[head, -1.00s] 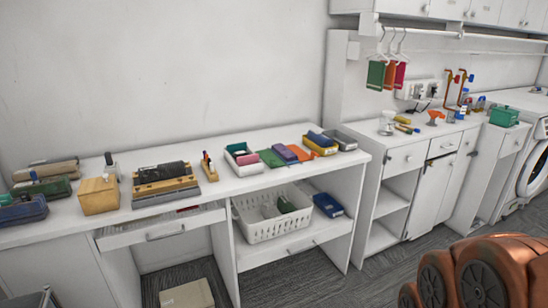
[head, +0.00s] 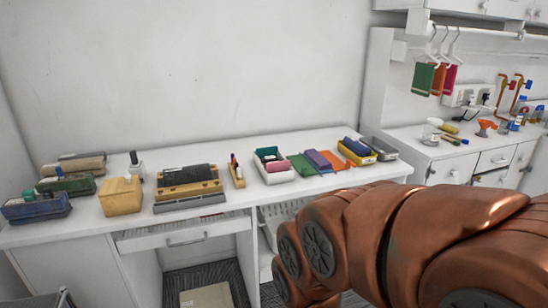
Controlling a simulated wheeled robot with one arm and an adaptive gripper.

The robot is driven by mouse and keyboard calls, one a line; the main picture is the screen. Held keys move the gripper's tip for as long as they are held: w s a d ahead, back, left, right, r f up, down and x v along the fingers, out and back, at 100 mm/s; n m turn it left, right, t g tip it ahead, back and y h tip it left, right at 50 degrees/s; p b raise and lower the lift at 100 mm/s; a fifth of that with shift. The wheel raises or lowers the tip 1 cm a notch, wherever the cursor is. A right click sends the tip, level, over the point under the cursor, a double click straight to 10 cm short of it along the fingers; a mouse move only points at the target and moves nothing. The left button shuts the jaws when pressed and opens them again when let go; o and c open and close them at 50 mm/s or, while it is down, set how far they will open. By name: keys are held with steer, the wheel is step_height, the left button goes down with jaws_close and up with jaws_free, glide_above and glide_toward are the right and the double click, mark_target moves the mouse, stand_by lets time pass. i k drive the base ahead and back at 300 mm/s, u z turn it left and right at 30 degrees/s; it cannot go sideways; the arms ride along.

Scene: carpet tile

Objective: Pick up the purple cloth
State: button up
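A purple cloth (head: 319,160) lies on the white counter. It sits between a green cloth (head: 301,165) on its left and an orange cloth (head: 336,160) on its right, close against both. My copper-coloured arm reaches in from the lower right, in front of the counter and below the cloths in the picture. The end of the arm with my gripper does not show, so I cannot see its fingers.
A white tray (head: 287,177) with folded items stands left of the cloths. A yellow bin (head: 358,157) and a grey bin (head: 379,150) stand to the right. A drawer (head: 185,235) is partly open below the counter. My arm hides most of the white basket (head: 268,220).

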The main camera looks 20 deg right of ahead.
mark_target(306, 155)
steer(key=z, duration=0.05)
steer(key=i, duration=1.3)
steer(key=z, duration=0.15)
